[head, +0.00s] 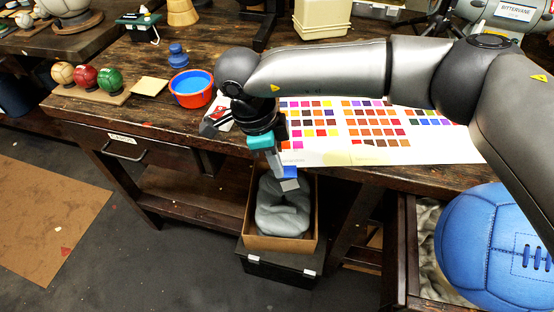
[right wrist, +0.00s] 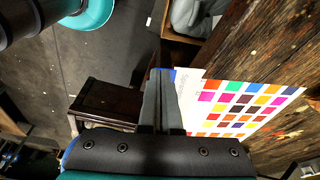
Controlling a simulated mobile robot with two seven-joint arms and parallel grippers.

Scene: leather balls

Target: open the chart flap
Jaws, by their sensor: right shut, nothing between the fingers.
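The colour chart (head: 400,128) lies on the workbench, a white sheet with rows of coloured squares. Its front edge lies near the bench's front edge, with a pale yellowish strip along it. I cannot make out a separate flap or tell whether it is folded. My right gripper (head: 288,180) is shut and empty, pointing down in front of the bench edge, just left of the chart's near left corner. In the right wrist view the shut fingers (right wrist: 160,82) are beside the chart (right wrist: 240,108), with no clear contact. My right arm covers the chart's far part. My left gripper is out of view.
An open cardboard box (head: 250,243) with a grey bundle (head: 283,208) stands below my right gripper.

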